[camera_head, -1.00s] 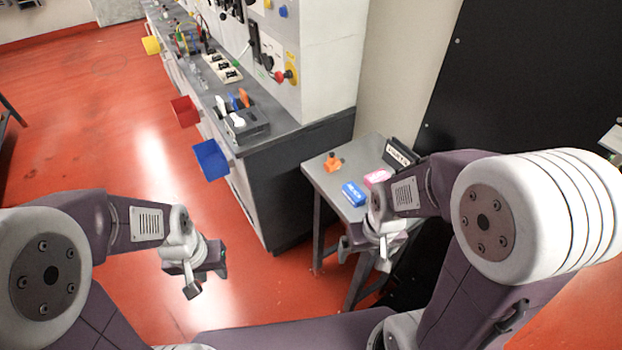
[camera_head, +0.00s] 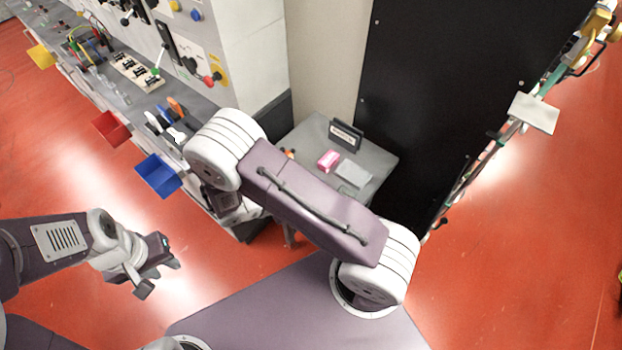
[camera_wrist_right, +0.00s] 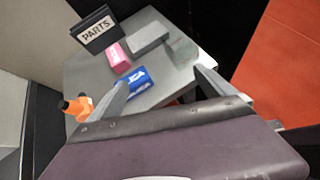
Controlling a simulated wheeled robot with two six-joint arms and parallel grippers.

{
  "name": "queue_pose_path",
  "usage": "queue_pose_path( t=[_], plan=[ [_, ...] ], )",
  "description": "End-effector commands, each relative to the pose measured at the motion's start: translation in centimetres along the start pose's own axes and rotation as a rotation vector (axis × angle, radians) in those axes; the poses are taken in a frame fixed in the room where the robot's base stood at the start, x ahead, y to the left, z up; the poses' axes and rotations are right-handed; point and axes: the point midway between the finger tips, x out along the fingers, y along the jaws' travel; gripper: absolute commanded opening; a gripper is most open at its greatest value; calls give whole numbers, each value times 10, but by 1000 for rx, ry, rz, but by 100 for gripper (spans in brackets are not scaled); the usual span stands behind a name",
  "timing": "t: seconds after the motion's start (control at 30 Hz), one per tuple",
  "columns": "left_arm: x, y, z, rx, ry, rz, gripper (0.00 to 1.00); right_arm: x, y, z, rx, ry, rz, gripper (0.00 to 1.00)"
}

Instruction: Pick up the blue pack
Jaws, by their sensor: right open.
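The blue pack (camera_wrist_right: 133,83) with white lettering lies on the small grey table (camera_wrist_right: 180,72) in the right wrist view. In the head view my right arm hides it. My right gripper (camera_wrist_right: 162,80) is open and empty, with its fingers spread over the table's near part. Its left finger overlaps the blue pack's near left side in the picture; I cannot tell whether they touch. The right finger stands well to the right of the pack. My left gripper (camera_head: 160,275) is open and empty over the red floor, away from the table.
A pink pack (camera_wrist_right: 118,57) lies just beyond the blue one, and a grey block (camera_wrist_right: 148,38) lies beyond that. A PARTS sign (camera_wrist_right: 94,30) stands at the back. An orange object (camera_wrist_right: 77,106) is at the left edge. A black panel (camera_head: 440,100) rises beside the table.

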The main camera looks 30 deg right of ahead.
Motion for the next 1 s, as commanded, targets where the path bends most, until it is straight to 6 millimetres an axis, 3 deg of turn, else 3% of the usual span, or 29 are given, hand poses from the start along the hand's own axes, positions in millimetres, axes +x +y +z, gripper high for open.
queue_pose_path(
  t=[0.13, 0.37, 0.6, 0.77, 1.0],
  plan=[
    [0, 0, 0, 0, 0, 0, 32, -4, 28, -24, -203, -160, 210, 94],
    [-2, 0, 0, 0, 0, 0, 32, -4, 38, -28, -249, -204, 270, 94],
    [-13, 0, -1, 0, 0, 0, 32, 28, 47, -22, -248, -202, 267, 94],
    [-15, 0, -2, 0, 0, 0, 32, 33, 49, -21, -247, -201, 266, 94],
    [-32, 1, -3, 0, 0, 0, 32, 71, 62, -12, -246, -201, 263, 94]
  ],
)
